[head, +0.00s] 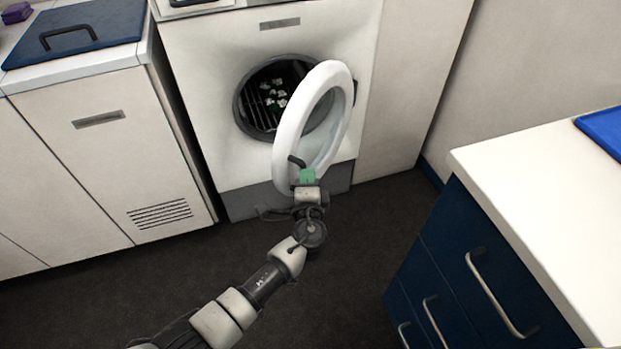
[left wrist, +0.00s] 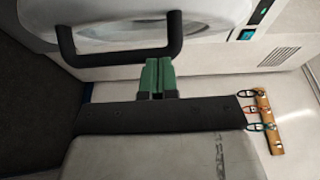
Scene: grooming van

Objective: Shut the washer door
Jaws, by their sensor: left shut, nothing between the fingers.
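The washer (head: 205,70) stands against the back wall with its round door opening (head: 262,100) uncovered and pale pieces inside. The washer door (head: 338,125), a thick white ring, stands open, swung out toward me from the right side of the opening. My left gripper (head: 306,176) is shut and empty at the lower, near part of the door. In the left wrist view its green fingers (left wrist: 157,75) are closed together just beside a dark bar handle (left wrist: 120,56) on the door. I cannot tell whether they touch it. My right gripper is not in view.
A white cabinet (head: 95,160) with a blue lid (head: 75,32) stands left of the washer. A white-topped counter (head: 540,190) with blue drawers (head: 430,270) is at the right. Dark floor (head: 170,290) is clear between. A rack with hooks (left wrist: 265,120) shows in the left wrist view.

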